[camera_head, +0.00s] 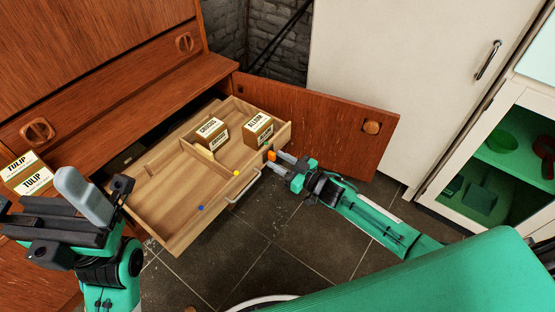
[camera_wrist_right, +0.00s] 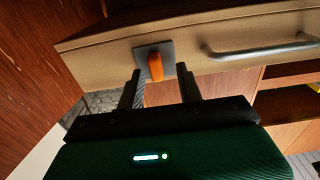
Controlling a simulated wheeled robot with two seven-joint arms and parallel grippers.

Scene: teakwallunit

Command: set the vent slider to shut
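The vent slider appears to be the orange tab (camera_wrist_right: 155,66) on a small grey plate (camera_wrist_right: 141,54), mounted on the pulled-out drawer's front. In the head view the orange tab (camera_head: 271,155) shows at the right end of the drawer front. My right gripper (camera_wrist_right: 159,84) is open, its two fingers pointing at the drawer front with the tab ahead between them, nearer the left finger in the wrist view. I cannot tell whether a finger touches it. My left gripper (camera_head: 82,198) is at the lower left, away from the slider; its opening is unclear.
The wooden drawer (camera_head: 180,227) holds two small labelled boxes (camera_head: 258,129), a yellow ball (camera_head: 236,173) and a blue ball (camera_head: 201,208). A metal handle (camera_wrist_right: 262,47) sits beside the slider. An open cabinet door (camera_head: 325,125) stands behind my right gripper. Tiled floor lies below.

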